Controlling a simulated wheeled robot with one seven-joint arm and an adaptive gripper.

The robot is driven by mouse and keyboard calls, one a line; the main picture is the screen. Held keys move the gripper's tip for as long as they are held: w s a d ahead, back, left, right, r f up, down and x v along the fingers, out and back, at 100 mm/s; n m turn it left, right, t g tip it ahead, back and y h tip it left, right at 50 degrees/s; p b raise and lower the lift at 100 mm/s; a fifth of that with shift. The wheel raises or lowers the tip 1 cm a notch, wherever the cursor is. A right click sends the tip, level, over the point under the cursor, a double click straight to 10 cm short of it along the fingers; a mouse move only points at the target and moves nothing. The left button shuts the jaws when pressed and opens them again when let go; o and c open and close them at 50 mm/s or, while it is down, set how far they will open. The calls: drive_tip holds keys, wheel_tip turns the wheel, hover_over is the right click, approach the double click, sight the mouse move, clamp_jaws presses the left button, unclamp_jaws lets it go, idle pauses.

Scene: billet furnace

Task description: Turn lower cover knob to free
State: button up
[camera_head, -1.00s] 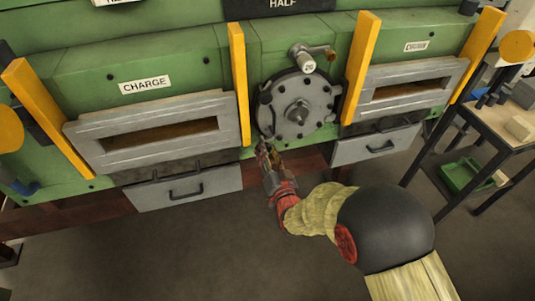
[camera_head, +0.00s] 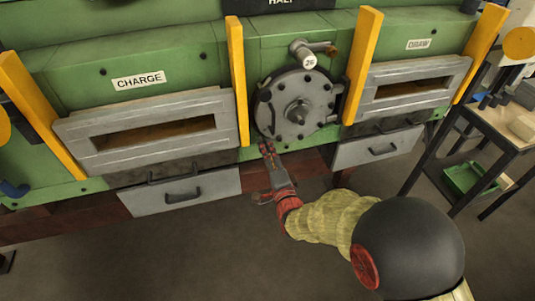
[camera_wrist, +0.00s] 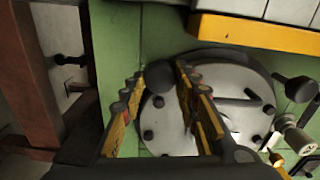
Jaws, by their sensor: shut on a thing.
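The round grey cover (camera_head: 318,90) with bolts around its rim and a hub in the middle is on the green furnace front, and it fills the middle of the wrist view (camera_wrist: 225,75). A dark round knob (camera_wrist: 160,76) sits at its lower edge, between my fingertips. My gripper (camera_head: 267,147) reaches up from below to the cover's lower left edge. In the wrist view its yellow and black fingers (camera_wrist: 163,85) are shut on the knob from both sides. In the head view the gripper hides the knob, and its exact turn cannot be told.
Yellow posts (camera_head: 237,80) and (camera_head: 362,65) stand on both sides of the cover. A crank handle with a round tag (camera_head: 310,62) is above it. Furnace doors (camera_head: 150,133) and drawers (camera_head: 182,192) flank it. A table (camera_head: 497,118) stands at right. The floor in front is open.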

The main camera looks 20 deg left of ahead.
drive_tip(key=shift+f+m, duration=0.1)
drive_tip(key=shift+m, duration=1.1)
drive_tip(key=o, duration=1.1)
drive_tip(key=shift+o, duration=0.2)
drive_tip(key=shift+d, duration=0.1)
drive_tip(key=v, duration=1.2)
